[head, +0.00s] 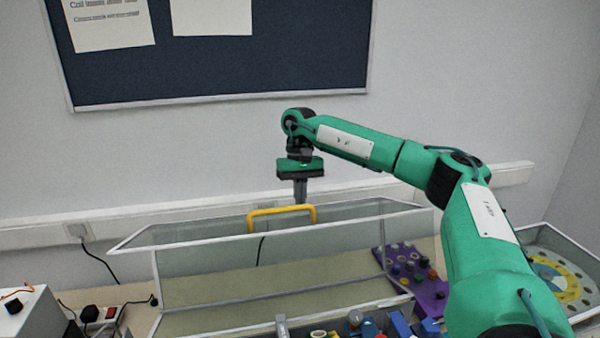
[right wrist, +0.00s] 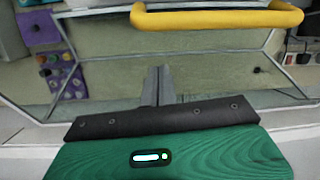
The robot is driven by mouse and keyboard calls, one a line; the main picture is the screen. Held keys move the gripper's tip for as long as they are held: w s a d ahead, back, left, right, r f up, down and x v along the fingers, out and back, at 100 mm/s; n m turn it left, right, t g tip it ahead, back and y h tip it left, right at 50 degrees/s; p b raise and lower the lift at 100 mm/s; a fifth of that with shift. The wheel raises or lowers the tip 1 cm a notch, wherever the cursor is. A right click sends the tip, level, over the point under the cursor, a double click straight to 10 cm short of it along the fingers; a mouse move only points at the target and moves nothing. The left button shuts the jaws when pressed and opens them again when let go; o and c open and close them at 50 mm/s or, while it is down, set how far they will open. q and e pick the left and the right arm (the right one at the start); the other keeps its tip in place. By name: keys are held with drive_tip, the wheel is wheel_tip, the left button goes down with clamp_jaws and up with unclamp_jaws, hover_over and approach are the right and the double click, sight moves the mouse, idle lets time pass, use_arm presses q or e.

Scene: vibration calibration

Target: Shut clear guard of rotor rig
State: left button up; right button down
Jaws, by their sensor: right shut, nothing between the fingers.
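The clear guard (head: 205,273) of the rotor rig is a see-through hood with pale edges. It appears swung up, standing behind the rig parts (head: 355,322) at the bottom of the head view, which are partly cut off. A yellow handle (head: 281,211) sits on its upper edge; it also crosses the top of the right wrist view (right wrist: 217,19). My right gripper (head: 300,198) is shut and empty, pointing down at the handle's far side. I cannot tell whether it touches the guard. Its closed fingers (right wrist: 158,85) show over the clear panel. My left gripper is not in view.
A purple board with knobs (head: 415,272) lies right of centre, seen partly through the guard. A round yellow and blue disc in a tray (head: 565,278) is at far right. A white box (head: 25,312) and a power strip (head: 98,314) are at left. The wall is behind.

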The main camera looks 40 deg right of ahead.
drive_tip(key=s+r+p, duration=0.1)
drive_tip(key=s+a+r+p, duration=0.1)
drive_tip(key=shift+s+r, duration=0.1)
drive_tip(key=shift+s, duration=0.3)
drive_tip(key=shift+s+a, duration=0.1)
drive_tip(key=shift+s, duration=0.2)
